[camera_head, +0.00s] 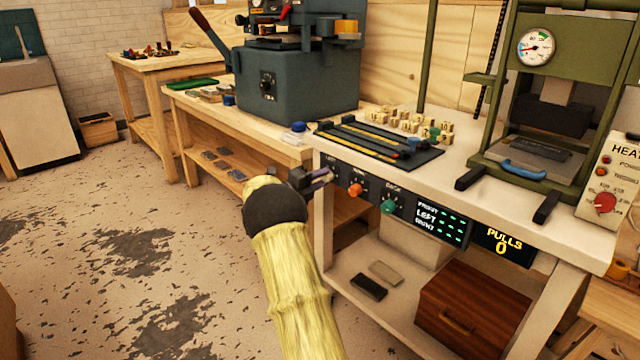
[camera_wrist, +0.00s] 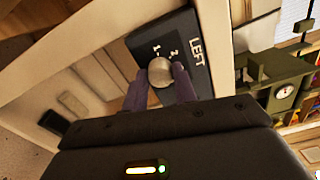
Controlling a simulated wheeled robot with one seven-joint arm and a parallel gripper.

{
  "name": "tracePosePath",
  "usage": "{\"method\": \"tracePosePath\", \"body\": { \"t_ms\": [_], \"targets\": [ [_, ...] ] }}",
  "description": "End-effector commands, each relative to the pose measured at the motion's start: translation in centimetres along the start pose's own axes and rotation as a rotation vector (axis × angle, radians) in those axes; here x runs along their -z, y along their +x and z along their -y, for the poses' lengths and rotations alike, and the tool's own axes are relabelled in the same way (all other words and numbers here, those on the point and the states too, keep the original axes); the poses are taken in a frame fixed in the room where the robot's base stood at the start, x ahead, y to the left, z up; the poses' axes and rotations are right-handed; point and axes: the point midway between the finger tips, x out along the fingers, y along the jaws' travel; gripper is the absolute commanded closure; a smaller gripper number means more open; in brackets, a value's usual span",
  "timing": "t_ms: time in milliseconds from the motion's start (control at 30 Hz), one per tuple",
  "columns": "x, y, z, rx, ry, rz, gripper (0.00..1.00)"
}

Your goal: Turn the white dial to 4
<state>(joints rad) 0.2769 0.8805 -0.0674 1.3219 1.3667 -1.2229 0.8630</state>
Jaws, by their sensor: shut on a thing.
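The white dial (camera_wrist: 160,70) shows in the wrist view as a round pale knob on a dark panel marked LEFT. The numbers 1 and 2 show beside it; other marks are hidden, and I cannot make out a pointer on the knob. My gripper (camera_wrist: 160,86) is shut on the dial, with one finger on each side of it. In the head view my gripper (camera_head: 322,178) reaches the left end of the bench's front panel and hides the dial there.
An orange dial (camera_head: 355,190) and a green dial (camera_head: 388,207) sit close to the right of my gripper. A display (camera_head: 440,222) and a PULLS counter (camera_head: 502,243) follow. A green press (camera_head: 545,85) stands on the bench. Open floor lies at the left.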

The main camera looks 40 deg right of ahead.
Motion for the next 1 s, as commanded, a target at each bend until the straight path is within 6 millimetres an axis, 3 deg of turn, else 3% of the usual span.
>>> {"method": "tracePosePath", "body": {
  "t_ms": [367,400,500,800,1000],
  "targets": [
    [0.0,-0.1,-0.2,-0.004,0.004,0.001,0.95],
    [0.0,-0.1,-0.2,-0.004,0.004,0.001,0.65],
    [0.0,-0.1,-0.1,-0.003,0.004,0.001,0.51],
    [0.0,-0.2,0.0,-0.002,0.004,0.0,0.51],
    [-0.1,-2.0,0.1,-0.003,0.004,0.002,0.51]
  ]
}}
